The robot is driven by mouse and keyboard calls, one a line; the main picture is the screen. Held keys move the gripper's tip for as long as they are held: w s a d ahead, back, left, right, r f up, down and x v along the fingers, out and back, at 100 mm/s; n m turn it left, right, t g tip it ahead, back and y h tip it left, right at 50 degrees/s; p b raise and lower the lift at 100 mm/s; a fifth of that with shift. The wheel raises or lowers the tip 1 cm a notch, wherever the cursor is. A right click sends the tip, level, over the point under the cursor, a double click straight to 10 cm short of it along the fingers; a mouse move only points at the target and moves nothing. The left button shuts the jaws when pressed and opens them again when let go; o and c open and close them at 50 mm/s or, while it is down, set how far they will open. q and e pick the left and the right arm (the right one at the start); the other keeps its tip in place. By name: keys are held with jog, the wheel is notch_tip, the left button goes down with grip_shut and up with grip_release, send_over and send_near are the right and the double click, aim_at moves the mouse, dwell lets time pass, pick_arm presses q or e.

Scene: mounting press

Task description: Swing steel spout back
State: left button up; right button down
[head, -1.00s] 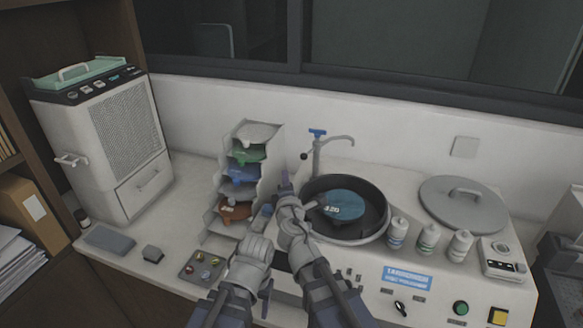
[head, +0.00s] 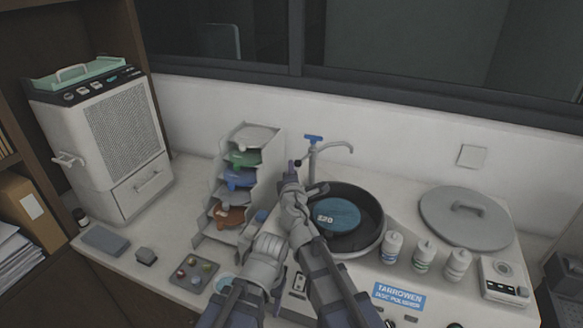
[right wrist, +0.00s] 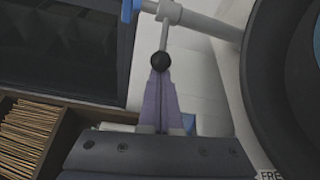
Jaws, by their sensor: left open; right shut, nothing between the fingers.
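The steel spout (head: 336,147) stands behind the black bowl, with a blue handle (head: 313,138) on top. Its arm points right over the bowl's back edge. A thin lever with a black ball knob (right wrist: 161,60) comes off the spout's post in the right wrist view. My right gripper (head: 294,165) is shut and empty, its fingertips right at the knob. In the right wrist view its fingers (right wrist: 160,84) end just below the knob; I cannot tell if they touch. My left gripper (head: 268,243) is open, lower, in front of the rack; its fingertips are hard to make out.
The bowl (head: 378,205) holds a blue disc (head: 335,214). Several white bottles (head: 424,253) and a grey lid (head: 468,214) are to the right. A rack of coloured discs (head: 224,229) stands left of my right gripper. A small tray (head: 193,275) lies in front.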

jog(key=shift+s+d, duration=0.5)
jog(key=shift+d, duration=0.25)
